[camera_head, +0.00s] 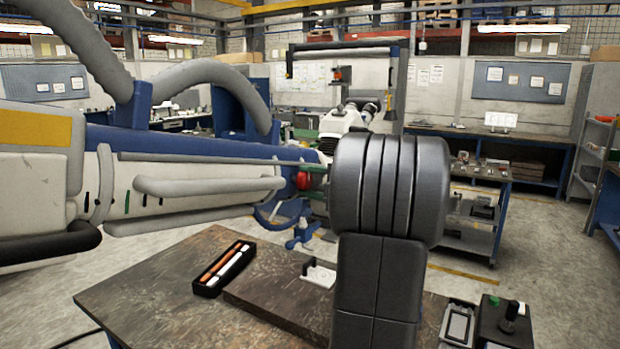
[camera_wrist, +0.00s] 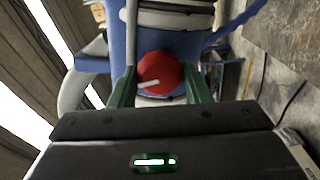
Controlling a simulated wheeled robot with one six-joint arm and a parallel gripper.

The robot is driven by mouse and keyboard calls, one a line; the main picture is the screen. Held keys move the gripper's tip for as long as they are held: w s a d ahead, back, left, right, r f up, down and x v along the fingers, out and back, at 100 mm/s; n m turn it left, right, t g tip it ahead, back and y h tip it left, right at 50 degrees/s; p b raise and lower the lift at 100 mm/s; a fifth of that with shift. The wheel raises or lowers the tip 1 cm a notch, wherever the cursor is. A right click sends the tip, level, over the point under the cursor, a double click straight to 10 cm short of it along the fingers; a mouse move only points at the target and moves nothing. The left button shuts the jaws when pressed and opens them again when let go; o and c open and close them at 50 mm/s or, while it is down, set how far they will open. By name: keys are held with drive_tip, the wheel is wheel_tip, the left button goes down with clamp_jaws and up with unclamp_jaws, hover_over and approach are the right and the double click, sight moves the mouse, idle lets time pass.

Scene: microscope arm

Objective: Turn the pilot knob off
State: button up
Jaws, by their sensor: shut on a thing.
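The pilot knob (camera_wrist: 160,68) is a round red knob with a white pointer mark, on the end of a blue and white machine arm. In the wrist view the mark points to the lower left, nearly level. My gripper (camera_wrist: 160,78) is shut on the knob, with one green finger on each side of it. In the head view the red knob (camera_head: 303,180) shows just left of my dark arm link, which hides most of my gripper.
The large white and blue machine arm (camera_head: 200,175) with grey hoses fills the left of the head view. Below is a worn table (camera_head: 150,295) with a black pen tray (camera_head: 224,268) and a small white bracket (camera_head: 319,274). A control box (camera_head: 505,322) stands at the lower right.

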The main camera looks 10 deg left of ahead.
drive_tip(key=shift+m, duration=0.6)
drive_tip(key=o, duration=1)
drive_tip(key=shift+s+d+f, duration=0.1)
drive_tip(key=shift+d, duration=0.35)
drive_tip(key=b+v, duration=0.3)
drive_tip(key=v, duration=1)
drive_tip(key=shift+a, duration=0.15)
